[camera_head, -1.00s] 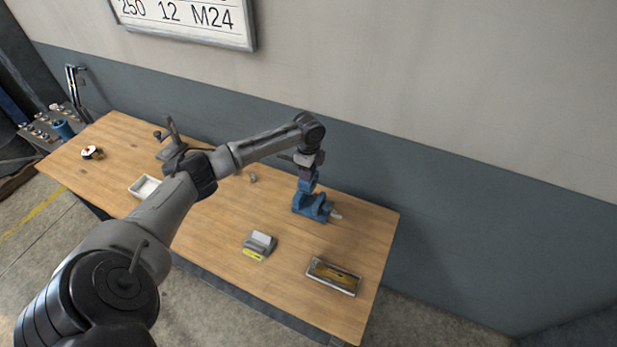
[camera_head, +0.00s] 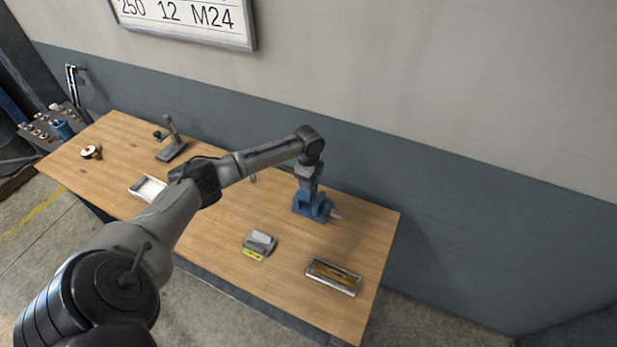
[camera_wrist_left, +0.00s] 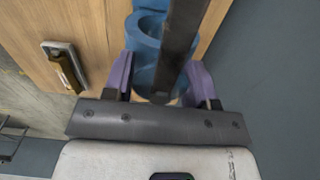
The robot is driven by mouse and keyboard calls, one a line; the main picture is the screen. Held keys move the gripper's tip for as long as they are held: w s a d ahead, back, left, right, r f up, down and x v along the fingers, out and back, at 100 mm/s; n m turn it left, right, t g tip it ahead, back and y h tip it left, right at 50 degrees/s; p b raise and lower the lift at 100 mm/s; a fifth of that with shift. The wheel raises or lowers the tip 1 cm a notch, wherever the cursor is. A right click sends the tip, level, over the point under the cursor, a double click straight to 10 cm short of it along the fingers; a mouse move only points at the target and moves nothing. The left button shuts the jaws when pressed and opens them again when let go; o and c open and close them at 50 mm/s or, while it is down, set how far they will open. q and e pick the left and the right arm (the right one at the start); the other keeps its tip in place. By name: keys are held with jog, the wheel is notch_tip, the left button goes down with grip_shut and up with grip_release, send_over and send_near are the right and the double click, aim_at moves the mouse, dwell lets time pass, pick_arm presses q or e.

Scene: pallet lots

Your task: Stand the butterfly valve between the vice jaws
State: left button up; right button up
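The blue vice (camera_head: 314,208) stands near the back right of the bench in the head view. My left gripper (camera_head: 306,181) points down just above it. In the left wrist view, the purple fingers of my left gripper (camera_wrist_left: 160,80) are on both sides of the blue butterfly valve (camera_wrist_left: 146,40) and appear shut on it. A dark bar (camera_wrist_left: 181,30) crosses in front of the valve and hides part of it. The valve's lower end is at the vice in the head view, but I cannot tell whether it is between the jaws. My right gripper is not in view.
A white tray (camera_head: 147,188), a grey stand (camera_head: 171,145) and a small round item (camera_head: 91,152) are further left. A wall stands behind.

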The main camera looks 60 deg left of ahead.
pick_arm(q)
jog(key=o, duration=0.4)
jog(key=shift+r, duration=0.1)
notch_tip(320, 180, up, 12)
jog(key=s+d+f, duration=0.4)
jog(key=d+f, duration=0.2)
jog(key=d, duration=0.3)
jog(key=s+d+f, duration=0.3)
jog(key=d+f, duration=0.2)
jog(key=d, duration=0.3)
jog(key=s+d+f, duration=0.4)
jog(key=d+f, duration=0.2)
jog(key=d, duration=0.3)
jog(key=s+d+r+n+t, duration=0.1)
jog(key=s+d+n, duration=0.2)
jog(key=s, duration=0.2)
jog(key=s+d+r+n+t, duration=0.1)
jog(key=s+d+n, duration=0.2)
jog(key=s, duration=0.2)
jog(key=s+d+r+n+t, duration=0.1)
jog(key=s+d+r+n, duration=0.1)
jog(key=s, duration=0.4)
jog(key=shift+s+d+n+t+p, duration=0.1)
jog(key=shift+d+n+t+p, duration=0.3)
jog(key=shift+n, duration=0.2)
